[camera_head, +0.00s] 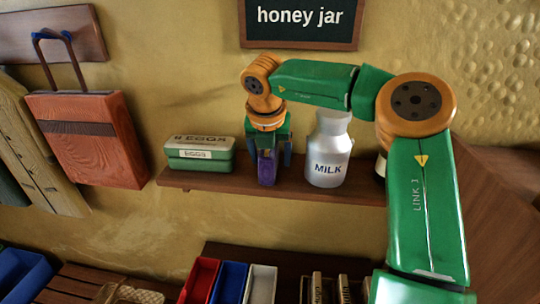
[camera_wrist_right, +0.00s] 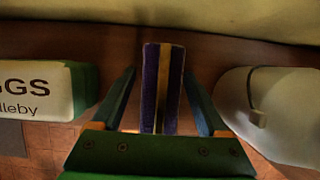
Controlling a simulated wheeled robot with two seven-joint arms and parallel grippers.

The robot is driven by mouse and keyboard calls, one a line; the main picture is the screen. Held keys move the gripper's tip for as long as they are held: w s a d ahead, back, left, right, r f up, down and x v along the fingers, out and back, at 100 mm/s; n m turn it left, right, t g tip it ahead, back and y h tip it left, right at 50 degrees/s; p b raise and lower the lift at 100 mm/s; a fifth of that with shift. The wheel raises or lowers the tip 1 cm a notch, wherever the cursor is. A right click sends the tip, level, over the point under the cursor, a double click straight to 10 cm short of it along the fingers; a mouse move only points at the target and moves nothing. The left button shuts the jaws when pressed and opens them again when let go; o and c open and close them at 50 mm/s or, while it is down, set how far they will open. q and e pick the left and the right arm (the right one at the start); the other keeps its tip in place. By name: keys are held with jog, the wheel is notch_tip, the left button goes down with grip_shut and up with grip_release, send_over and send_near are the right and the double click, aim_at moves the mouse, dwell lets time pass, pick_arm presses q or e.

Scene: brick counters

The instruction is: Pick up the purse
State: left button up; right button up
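My right gripper (camera_head: 268,158) points down at the wall shelf in the middle. Its fingers are apart, one on each side of a small purple block (camera_head: 267,171) with a gold stripe. The block also shows between the fingers in the right wrist view (camera_wrist_right: 152,95), with gaps visible beside it. My left gripper is not in view.
The shelf (camera_head: 230,188) also holds a green egg carton (camera_head: 198,155) and a silver milk can (camera_head: 328,160), one on each side of my right gripper. A dark bottle or jar stands partly behind my arm. Coloured bins (camera_head: 230,283) lie below.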

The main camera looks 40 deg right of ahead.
jog(key=shift+s+a+r, duration=0.2)
jog(key=shift+s+a, duration=0.05)
grip_shut()
